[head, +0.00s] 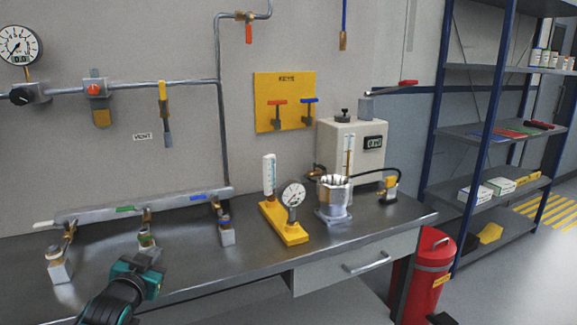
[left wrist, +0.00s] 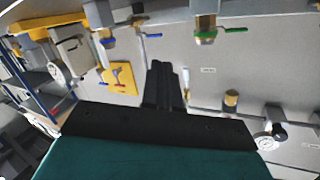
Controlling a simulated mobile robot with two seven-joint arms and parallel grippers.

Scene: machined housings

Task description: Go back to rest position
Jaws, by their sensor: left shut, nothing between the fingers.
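My left gripper (head: 148,256) is at the front left of the bench in the head view, next to the middle valve fitting (head: 147,242) hanging under the pipe manifold. In the left wrist view its black fingers (left wrist: 166,72) are together with nothing between them. Whether it touches the fitting cannot be told. My right gripper is not in view.
A steel bench (head: 365,228) holds a metal housing (head: 333,205), a yellow gauge stand (head: 283,222) and a grey box (head: 350,140). The manifold (head: 140,205) has several valves. A red bin (head: 428,275) and blue shelving (head: 485,130) stand right.

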